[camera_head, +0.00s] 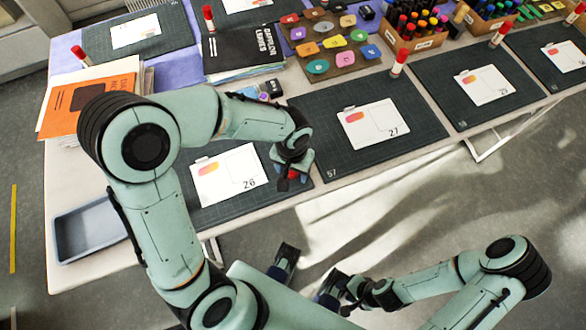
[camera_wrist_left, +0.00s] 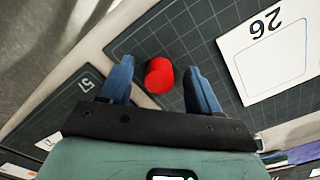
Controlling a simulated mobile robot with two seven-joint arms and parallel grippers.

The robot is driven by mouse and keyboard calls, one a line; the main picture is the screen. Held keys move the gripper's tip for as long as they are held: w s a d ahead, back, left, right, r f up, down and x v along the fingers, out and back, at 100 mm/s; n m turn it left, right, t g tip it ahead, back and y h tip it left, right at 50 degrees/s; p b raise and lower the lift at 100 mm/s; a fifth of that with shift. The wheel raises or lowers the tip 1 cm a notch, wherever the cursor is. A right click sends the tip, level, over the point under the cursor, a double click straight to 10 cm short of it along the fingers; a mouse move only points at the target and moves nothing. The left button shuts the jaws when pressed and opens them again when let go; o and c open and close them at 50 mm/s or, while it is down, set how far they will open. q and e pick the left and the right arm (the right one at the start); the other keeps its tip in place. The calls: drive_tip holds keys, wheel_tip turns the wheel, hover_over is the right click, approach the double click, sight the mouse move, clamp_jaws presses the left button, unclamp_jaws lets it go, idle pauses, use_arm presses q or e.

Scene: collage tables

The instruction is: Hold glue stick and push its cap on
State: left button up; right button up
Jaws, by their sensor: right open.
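A red cylinder, apparently the glue stick's cap (camera_wrist_left: 159,75), shows between the blue fingers of my left gripper (camera_wrist_left: 163,88) in the left wrist view. A gap shows on each side of it, so the fingers are open around it and not clearly touching. In the head view my left gripper (camera_head: 291,180) is low over the right edge of the dark mat (camera_head: 305,184) beside card 26 (camera_head: 215,180). A bit of red shows at its fingers. No white glue stick body is visible there. My right gripper (camera_head: 304,280) is open and empty, below the table's front edge.
Mat 57 with card 27 (camera_head: 378,128) lies to the right. Other red-capped glue sticks stand near the mats, such as one (camera_head: 399,62) behind card 27. An empty grey tray (camera_head: 62,240) is at the front left. An orange folder (camera_head: 82,100) lies behind.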

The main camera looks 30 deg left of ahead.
use_arm(q)
drive_tip(key=c, duration=1)
drive_tip(key=shift+r, duration=0.15)
wheel_tip(320, 180, up, 20)
drive_tip(key=p, duration=0.3)
